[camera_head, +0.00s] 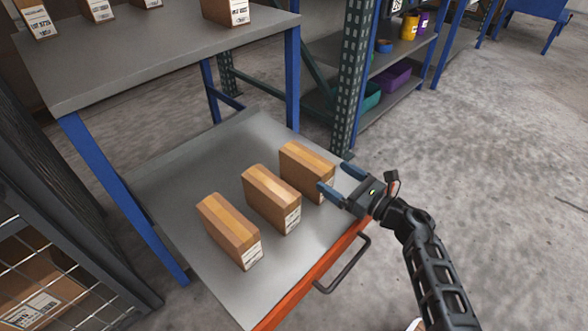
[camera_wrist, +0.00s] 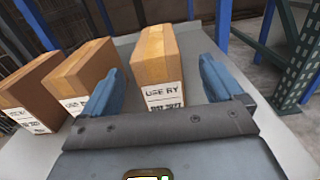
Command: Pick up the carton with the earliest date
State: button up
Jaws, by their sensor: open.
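Three brown cartons stand in a row on a low grey platform (camera_head: 185,250): a near-left carton (camera_head: 229,231), a middle carton (camera_head: 271,199) and a far-right carton (camera_head: 306,171). Each has a white label on its lower front end. My gripper (camera_head: 332,174) is open at the label end of the far-right carton. In the wrist view this carton (camera_wrist: 157,56) appears between the two blue fingers, with no visible grip on it. Its label reads "USE BY"; the date below is too blurred to read. The middle carton (camera_wrist: 85,75) and near-left carton (camera_wrist: 33,90) are left of the fingers.
The platform has an orange front edge (camera_head: 290,297) and a handle (camera_head: 345,264). A higher grey table (camera_head: 150,52) with several labelled cartons stands behind it. A shelf post (camera_head: 352,75) rises behind the far-right carton. Open concrete floor lies to the right.

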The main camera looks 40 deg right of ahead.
aim_at(313, 164)
jog(key=shift+w, duration=1.2)
jog(key=w, duration=0.2)
jog(key=w+b, duration=0.1)
jog(key=w, duration=0.2)
jog(key=shift+w+a, duration=0.3)
jog(key=shift+a, duration=0.05)
jog(key=c, duration=1.4)
jog(key=shift+r, duration=0.1)
jog(key=shift+r, duration=0.1)
